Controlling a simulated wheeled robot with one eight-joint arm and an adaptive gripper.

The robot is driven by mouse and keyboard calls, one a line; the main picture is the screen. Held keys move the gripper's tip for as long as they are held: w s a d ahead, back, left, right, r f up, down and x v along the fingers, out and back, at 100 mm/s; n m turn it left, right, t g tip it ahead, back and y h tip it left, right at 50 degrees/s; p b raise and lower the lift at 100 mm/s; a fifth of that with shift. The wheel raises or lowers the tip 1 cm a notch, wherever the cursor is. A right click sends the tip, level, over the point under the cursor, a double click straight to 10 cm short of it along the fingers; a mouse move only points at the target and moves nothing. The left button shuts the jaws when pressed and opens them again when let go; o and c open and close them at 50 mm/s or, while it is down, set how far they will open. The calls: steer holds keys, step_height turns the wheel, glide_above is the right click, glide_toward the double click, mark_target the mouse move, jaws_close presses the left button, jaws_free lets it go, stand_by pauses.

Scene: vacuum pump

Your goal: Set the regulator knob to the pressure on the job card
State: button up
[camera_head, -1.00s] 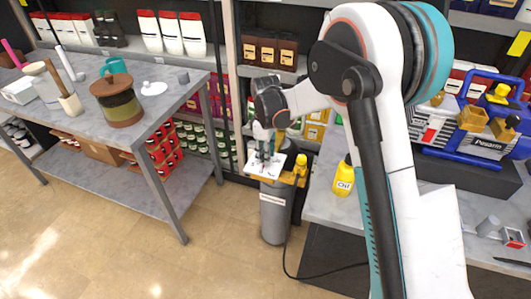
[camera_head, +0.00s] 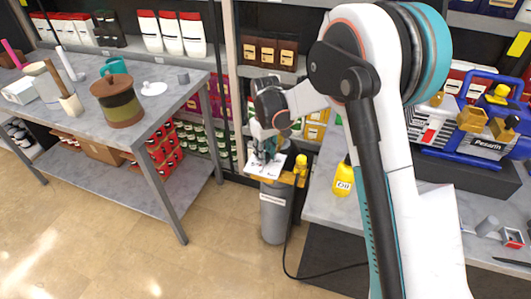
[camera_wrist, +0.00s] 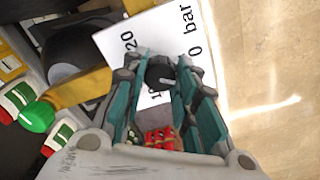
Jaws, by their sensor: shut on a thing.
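The regulator's white dial plate (camera_head: 264,171) lies on a brass-coloured fitting above a grey cylinder (camera_head: 273,215). In the wrist view the dial plate (camera_wrist: 185,27) shows "20", "bar" and a "0"; a further number is partly covered by my fingers. My gripper (camera_head: 267,154) is over the dial plate. In the wrist view my gripper (camera_wrist: 163,82) has its teal fingers closed around the dark regulator knob (camera_wrist: 160,69). The knob's pointer is hidden, so its setting cannot be read. I cannot make out a job card.
A yellow oil bottle (camera_head: 343,180) stands on the right bench beside the regulator. A black cable (camera_head: 287,250) runs from the cylinder along the floor. The left table (camera_head: 165,115) holds pots and a mug. Shelves stand behind; the floor at front left is clear.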

steer(key=m, duration=0.4)
steer(key=shift+m, duration=0.4)
stand_by(0.4)
steer(key=o, duration=1.1)
step_height(320, 180, up, 12)
